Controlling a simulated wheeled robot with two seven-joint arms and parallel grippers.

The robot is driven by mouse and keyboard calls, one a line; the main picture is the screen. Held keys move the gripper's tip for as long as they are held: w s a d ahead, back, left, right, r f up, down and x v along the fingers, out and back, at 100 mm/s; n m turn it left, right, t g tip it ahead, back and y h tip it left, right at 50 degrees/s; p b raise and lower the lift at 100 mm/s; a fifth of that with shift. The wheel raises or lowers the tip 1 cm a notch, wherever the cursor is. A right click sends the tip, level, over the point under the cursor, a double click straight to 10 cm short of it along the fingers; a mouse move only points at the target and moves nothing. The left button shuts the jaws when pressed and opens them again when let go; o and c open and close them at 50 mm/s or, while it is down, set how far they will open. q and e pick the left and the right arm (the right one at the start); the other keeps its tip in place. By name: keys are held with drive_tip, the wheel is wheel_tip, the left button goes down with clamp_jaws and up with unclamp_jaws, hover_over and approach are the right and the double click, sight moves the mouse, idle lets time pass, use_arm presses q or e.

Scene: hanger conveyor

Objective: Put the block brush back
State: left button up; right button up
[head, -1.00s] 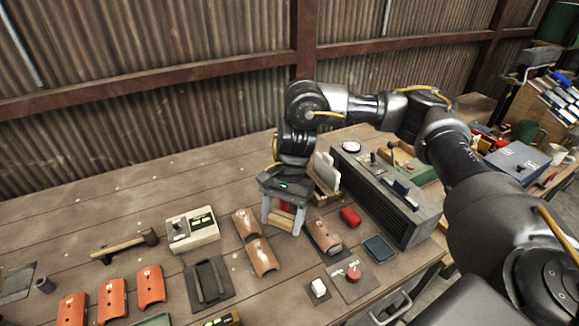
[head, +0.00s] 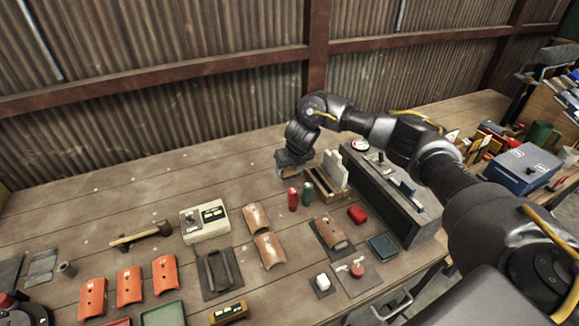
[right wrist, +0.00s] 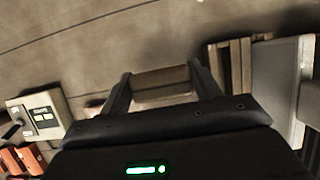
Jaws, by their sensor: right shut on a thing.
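My right gripper (head: 294,168) is over the back of the bench, just left of a slotted wooden holder (head: 318,191) with pale upright pieces in it. In the head view its fingers and what they hold are mostly hidden. In the right wrist view the right gripper (right wrist: 162,88) is shut on a tan wooden block (right wrist: 164,80), which looks like the block brush. Its bristles are not visible. My left gripper is not clearly in view.
A red bottle (head: 293,199) and a green bottle (head: 307,195) stand just in front of the gripper. A long grey machine (head: 390,195) stands right of the holder. Curved tiles (head: 268,250) and a meter box (head: 205,221) lie nearer. The back left of the bench is clear.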

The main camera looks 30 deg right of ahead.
sight(291, 177)
drive_tip(key=shift+f, duration=0.15)
drive_tip(key=shift+f+b, duration=2.25)
drive_tip(key=shift+f, duration=0.45)
drive_tip(key=o, duration=1)
drive_tip(key=shift+o, duration=0.2)
drive_tip(key=v, duration=0.9)
drive_tip(key=shift+r, duration=0.35)
drive_tip(key=shift+s+r, duration=0.35)
drive_tip(key=shift+r, duration=0.2)
